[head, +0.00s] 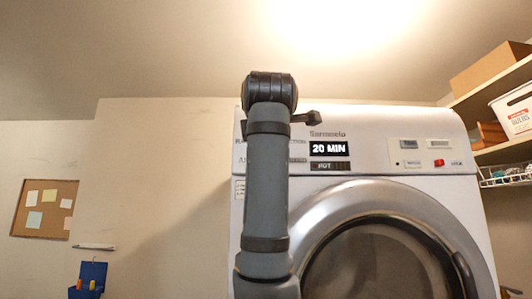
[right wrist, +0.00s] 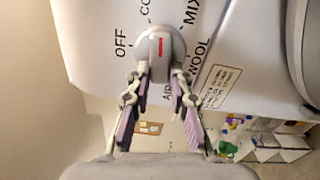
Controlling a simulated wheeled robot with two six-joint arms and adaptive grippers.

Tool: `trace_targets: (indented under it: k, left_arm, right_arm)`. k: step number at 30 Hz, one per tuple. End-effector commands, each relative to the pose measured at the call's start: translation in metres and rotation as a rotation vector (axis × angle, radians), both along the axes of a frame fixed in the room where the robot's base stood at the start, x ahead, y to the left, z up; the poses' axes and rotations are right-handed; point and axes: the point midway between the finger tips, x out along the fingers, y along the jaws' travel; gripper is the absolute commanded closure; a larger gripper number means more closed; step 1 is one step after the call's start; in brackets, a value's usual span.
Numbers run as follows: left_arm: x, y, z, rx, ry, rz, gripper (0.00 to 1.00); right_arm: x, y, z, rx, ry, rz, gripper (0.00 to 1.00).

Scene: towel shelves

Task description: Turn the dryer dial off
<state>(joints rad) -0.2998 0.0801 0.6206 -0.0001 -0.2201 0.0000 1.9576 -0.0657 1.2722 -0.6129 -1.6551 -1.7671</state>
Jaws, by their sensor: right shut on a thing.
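The dryer dial (right wrist: 158,55) is a rounded grey knob with a red mark, seen in the right wrist view. Around it are printed labels: OFF on the left, WOOL on the right, MIX at upper right, AIR below. The red mark runs nearly upright in the picture, and I cannot tell exactly which label it points to. My right gripper (right wrist: 158,72) is shut on the dial, one fingertip on each side. In the head view my grey arm hides the dial on the white dryer (head: 385,125). My left gripper is not in view.
The dryer's display (head: 331,149) reads 20 MIN, with HOT below it. A red button (head: 439,163) is on the panel's right. Shelves with a cardboard box (head: 488,72) and a white bin (head: 516,112) stand at the right. A corkboard (head: 44,208) hangs on the left wall.

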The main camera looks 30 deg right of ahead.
Motion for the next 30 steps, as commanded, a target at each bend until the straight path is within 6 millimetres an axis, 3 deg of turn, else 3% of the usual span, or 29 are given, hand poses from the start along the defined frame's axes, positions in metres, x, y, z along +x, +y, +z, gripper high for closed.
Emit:
trace_targets:
  k: [30]
  left_arm:
    - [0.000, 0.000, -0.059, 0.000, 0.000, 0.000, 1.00]
  right_arm:
    - [-0.003, -0.007, -0.016, -0.820, 0.511, 0.003, 1.00]
